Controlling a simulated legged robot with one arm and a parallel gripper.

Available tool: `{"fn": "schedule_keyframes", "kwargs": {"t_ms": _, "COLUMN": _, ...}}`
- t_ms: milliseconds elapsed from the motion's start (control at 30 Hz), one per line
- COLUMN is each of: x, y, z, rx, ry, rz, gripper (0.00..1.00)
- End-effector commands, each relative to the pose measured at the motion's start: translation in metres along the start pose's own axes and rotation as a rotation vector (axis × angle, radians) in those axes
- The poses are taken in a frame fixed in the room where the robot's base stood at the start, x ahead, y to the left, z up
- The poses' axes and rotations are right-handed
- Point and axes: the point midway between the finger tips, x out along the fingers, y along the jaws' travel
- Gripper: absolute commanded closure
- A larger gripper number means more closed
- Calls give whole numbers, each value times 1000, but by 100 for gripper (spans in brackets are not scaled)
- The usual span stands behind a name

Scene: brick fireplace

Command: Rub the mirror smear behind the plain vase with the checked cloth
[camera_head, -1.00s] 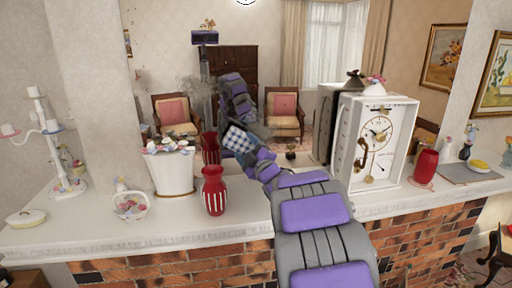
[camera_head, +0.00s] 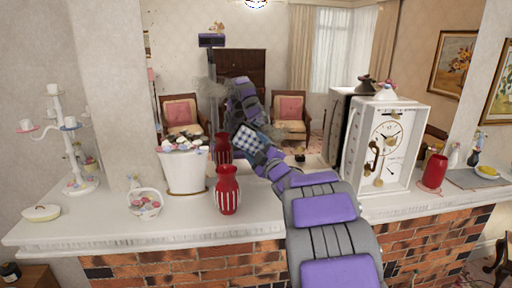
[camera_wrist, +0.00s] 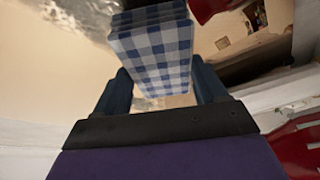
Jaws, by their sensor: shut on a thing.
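The blue-and-white checked cloth (camera_head: 246,137) is in my gripper, close to the mirror above the mantel. In the wrist view the folded cloth (camera_wrist: 152,50) sits between the two dark fingers of my gripper (camera_wrist: 163,88). A grey smear (camera_head: 216,92) marks the mirror left of my arm's reflection; grey speckled patches (camera_wrist: 85,14) also show beside the cloth in the wrist view. The plain red vase (camera_head: 433,172) stands on the mantel's right part, beyond the clock. A red vase with white stripes (camera_head: 228,192) stands left of my arm. Cloth-to-mirror contact is unclear.
The white clock (camera_head: 385,150) stands right of my arm. Bare mantel (camera_head: 105,228) shows along the front edge.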

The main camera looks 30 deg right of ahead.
Motion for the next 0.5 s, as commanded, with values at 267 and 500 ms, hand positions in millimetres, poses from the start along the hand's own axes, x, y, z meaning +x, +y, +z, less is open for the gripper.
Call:
{"fn": "schedule_keyframes", "kwargs": {"t_ms": 267, "x": 3, "y": 2, "z": 8, "rx": 2, "ry": -4, "rz": 2, "gripper": 57}}
{"fn": "schedule_keyframes", "kwargs": {"t_ms": 500, "x": 1, "y": 3, "z": 1, "rx": -8, "ry": -2, "rz": -1, "gripper": 57}}
